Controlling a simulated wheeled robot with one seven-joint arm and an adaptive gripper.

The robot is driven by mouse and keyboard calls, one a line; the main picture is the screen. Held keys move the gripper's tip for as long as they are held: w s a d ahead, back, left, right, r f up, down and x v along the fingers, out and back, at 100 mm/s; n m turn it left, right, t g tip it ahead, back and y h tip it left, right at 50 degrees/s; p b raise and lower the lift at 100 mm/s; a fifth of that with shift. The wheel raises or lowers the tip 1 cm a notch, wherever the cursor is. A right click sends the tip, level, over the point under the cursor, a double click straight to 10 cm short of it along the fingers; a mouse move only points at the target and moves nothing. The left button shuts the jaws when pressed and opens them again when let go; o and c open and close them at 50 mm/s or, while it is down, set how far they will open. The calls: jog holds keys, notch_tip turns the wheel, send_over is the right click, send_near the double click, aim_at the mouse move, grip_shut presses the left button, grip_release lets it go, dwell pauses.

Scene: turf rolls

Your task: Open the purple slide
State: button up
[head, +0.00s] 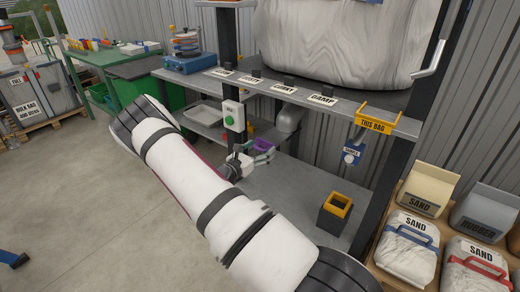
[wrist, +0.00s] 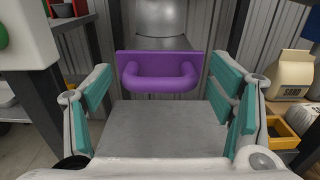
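The purple slide (wrist: 160,73) is a flat plate with a thick U-shaped handle, set under a grey metal spout in the wrist view. In the head view the purple slide (head: 262,145) is small and partly hidden by my gripper. My gripper (wrist: 163,100) is open, its teal-padded fingers spread to the left and right of the handle. The handle lies ahead, between the finger lines, and nothing is gripped. Whether a pad touches the slide I cannot tell. In the head view my gripper (head: 255,157) is at the end of my white arm.
A big white bag (head: 340,45) rests on the upper shelf. A box with a green button (head: 231,116) is on the rack post. A yellow-rimmed bin (head: 335,213) stands on the lower shelf (head: 290,195). Sand bags (head: 408,245) sit at right.

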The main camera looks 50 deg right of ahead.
jog(key=a, duration=1.2)
jog(key=shift+s, duration=0.45)
jog(key=s+a+r+m+g+y, duration=0.3)
jog(key=s+a+r+m+y, duration=0.15)
jog(key=r+m, duration=0.2)
jog(key=s+a+r+m+g+y, duration=0.2)
jog(key=s+a+r+m+y, duration=0.1)
jog(key=s+r+m, duration=0.4)
jog(key=s+a+r+m+t+y+p, duration=0.1)
jog(key=s+a+r+m+t+y, duration=0.1)
jog(key=s+a+r+t+y, duration=0.2)
jog(key=s+a+r+m+t+y+p, duration=0.1)
jog(key=s+a+r+m+t+y, duration=0.2)
jog(key=s+a+r+y, duration=0.3)
jog(key=s+a+r, duration=0.2)
jog(key=a, duration=0.3)
jog(key=s+a+r+t, duration=0.1)
jog(key=s+a+r, duration=0.2)
jog(key=a, duration=0.3)
jog(key=shift+s+r, duration=0.2)
jog(key=shift+s, duration=0.15)
jog(key=shift+m+y, duration=0.25)
